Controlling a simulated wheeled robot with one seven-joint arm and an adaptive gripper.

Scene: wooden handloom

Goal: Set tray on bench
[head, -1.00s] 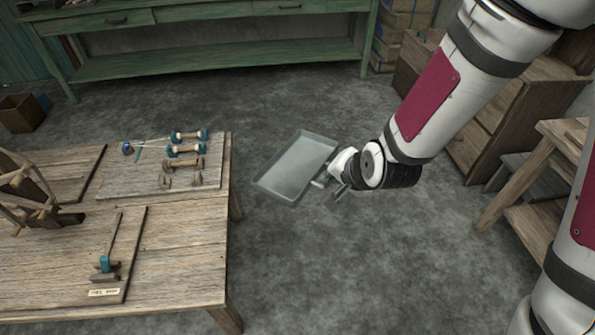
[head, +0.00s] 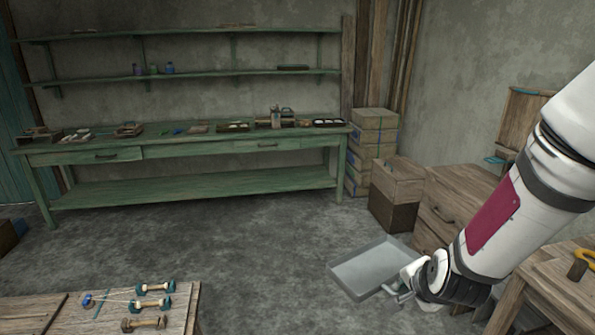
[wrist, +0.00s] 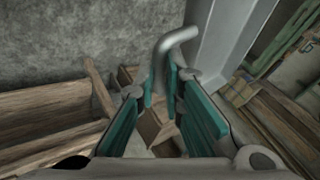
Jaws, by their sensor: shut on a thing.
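A shallow grey metal tray (head: 372,267) is held out over the floor in the head view and looks empty. My gripper (head: 400,290) is at the tray's near right side. In the wrist view, my gripper (wrist: 165,95) has its teal fingers closed around a bent metal handle (wrist: 175,42). The tray's grey side (wrist: 225,45) fills the upper right there. The long green bench (head: 190,148) stands against the back wall, apart from the tray.
Several small items, including a grey device (head: 276,117), lie along the bench top, with some bare gaps. Stacked boxes (head: 372,150) and a wooden cabinet (head: 450,210) stand on the right. A wooden table (head: 60,312) is at front left. Open floor lies before the bench.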

